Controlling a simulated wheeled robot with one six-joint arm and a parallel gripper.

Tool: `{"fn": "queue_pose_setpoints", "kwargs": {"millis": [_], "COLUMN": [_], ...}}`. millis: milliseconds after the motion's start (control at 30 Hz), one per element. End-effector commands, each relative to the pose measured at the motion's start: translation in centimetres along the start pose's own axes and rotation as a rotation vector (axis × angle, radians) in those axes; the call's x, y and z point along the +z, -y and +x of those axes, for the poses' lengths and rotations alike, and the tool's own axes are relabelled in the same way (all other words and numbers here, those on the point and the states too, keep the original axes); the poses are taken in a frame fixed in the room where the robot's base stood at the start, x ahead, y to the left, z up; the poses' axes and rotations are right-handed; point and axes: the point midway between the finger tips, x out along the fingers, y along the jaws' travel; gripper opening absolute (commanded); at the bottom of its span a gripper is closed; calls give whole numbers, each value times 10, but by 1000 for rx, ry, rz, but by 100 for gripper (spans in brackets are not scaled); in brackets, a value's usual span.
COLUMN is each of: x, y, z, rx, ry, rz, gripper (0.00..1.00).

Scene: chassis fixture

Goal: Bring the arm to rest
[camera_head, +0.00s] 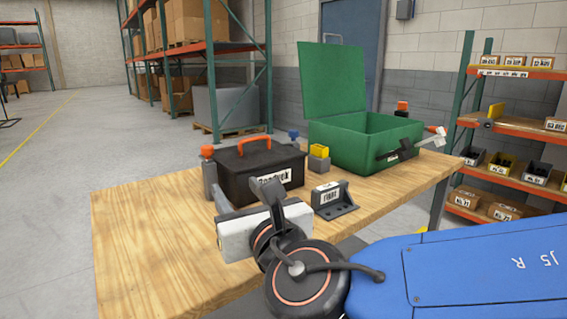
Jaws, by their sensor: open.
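My gripper (268,190) is in the lower middle of the head view, at the end of my blue arm. It hangs over the wooden table (150,245), in front of a black toolbox (240,172) with an orange handle. Its black fingers point away toward the toolbox and overlap it in the picture. I cannot tell the gap between them. The gripper is open, and I see nothing held in it. My wrist hides part of the table's front edge.
A black angled bracket (331,198) with a white label stands right of the gripper. An open green case (362,148) is at the back right, near small grey blocks with coloured tops. The table's left side is clear. Shelves (520,127) with bins stand at right.

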Motion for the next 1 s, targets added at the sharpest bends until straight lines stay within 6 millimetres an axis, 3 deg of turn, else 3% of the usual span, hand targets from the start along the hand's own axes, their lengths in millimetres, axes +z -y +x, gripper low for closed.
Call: {"fn": "queue_pose_setpoints", "kwargs": {"millis": [367,567,767,1000], "x": [-14,-28,-51,-94], "y": [46,86,145,230], "z": [4,2,-7,-43], "rx": [-110,-213,-376,-663], "ry": [-51,-89,-129,-154], "rz": [134,259,460,825], "gripper": [46,46,46,46]}}
